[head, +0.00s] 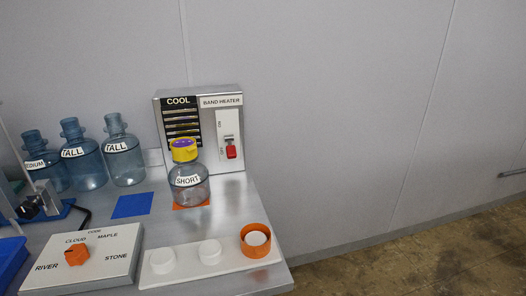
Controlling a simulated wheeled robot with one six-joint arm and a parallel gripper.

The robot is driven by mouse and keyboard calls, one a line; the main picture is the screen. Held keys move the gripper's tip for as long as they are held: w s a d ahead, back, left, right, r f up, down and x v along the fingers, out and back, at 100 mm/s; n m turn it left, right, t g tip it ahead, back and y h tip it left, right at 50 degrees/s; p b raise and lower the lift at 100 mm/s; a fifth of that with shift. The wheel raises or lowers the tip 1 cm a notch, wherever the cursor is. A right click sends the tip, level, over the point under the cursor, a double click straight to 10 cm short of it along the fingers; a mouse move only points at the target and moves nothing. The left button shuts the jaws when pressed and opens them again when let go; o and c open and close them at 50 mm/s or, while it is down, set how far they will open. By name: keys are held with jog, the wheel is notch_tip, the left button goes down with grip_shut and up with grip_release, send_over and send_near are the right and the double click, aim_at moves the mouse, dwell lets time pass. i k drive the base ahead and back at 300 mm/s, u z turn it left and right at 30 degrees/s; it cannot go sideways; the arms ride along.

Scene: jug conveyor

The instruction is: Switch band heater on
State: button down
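The band heater panel (236,108) is an upright grey metal box at the back of the bench, with a "BAND HEATER" label at its upper right. Its switch has a red handle (231,153) on a white plate (224,120). The plate is marked ON at the top, and small lettering at the bottom looks like OFF. The red handle sits at the lower end. My gripper cannot be made out in the head view.
A clear SHORT jug (188,190) with a yellow cap stands before the panel on an orange mat. Several blue-grey jugs (122,152) stand left. In front are a CODE box (104,244) with an orange knob and a white tray (224,259). Floor at right is clear.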

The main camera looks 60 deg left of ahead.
aim_at(231, 149)
jog(key=u, duration=0.25)
jog(key=i, duration=0.75)
jog(key=u, duration=1.2)
jog(key=i, duration=0.65)
jog(key=u, duration=0.75)
